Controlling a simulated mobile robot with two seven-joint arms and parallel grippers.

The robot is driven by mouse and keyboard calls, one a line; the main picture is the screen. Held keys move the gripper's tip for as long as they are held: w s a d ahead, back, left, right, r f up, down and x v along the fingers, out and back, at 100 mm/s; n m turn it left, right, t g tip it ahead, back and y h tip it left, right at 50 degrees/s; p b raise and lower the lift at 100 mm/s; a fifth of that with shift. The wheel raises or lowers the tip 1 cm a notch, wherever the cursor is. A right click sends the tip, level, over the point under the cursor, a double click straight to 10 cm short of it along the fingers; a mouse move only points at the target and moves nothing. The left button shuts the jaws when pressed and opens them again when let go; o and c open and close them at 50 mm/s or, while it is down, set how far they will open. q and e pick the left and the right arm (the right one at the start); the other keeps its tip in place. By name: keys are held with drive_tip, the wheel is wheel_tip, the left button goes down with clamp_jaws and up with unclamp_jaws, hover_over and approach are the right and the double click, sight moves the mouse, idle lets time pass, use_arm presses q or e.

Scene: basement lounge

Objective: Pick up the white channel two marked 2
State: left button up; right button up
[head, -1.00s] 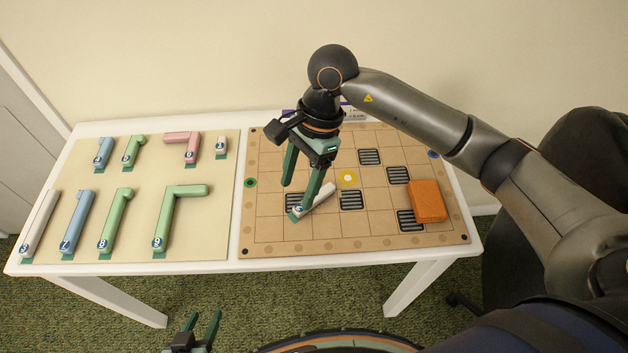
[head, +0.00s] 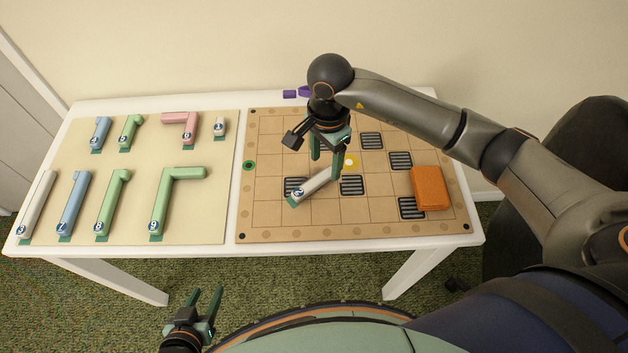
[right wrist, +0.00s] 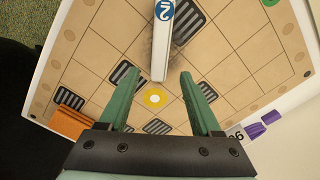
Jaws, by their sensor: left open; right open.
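The white channel marked 2 (head: 312,186) lies diagonally on the board, its blue 2 label at the lower left end. In the right wrist view the channel (right wrist: 162,50) reaches from the top edge to between the finger lines. My right gripper (head: 325,168) is open and empty, near the channel's upper right end; it also shows in the right wrist view (right wrist: 159,78), with the channel's near end roughly centred ahead of its fingers. Height above the board is hard to tell. My left gripper (head: 206,292) is open and empty, in front of the table.
The board (head: 270,220) has several dark grilles, a yellow spot (head: 350,161) and a green ring (head: 249,165). An orange block (head: 430,188) sits at its right. Several coloured numbered channels lie on the left mat (head: 140,160). Purple pieces (head: 290,94) lie at the back edge.

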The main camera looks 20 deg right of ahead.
sight(324, 174)
wheel_tip(324, 174, down, 3)
drive_tip(key=shift+s+a+f, duration=0.1)
drive_tip(key=shift+a+f, duration=0.05)
drive_tip(key=shift+f, duration=0.05)
clamp_jaws()
idle(0.5)
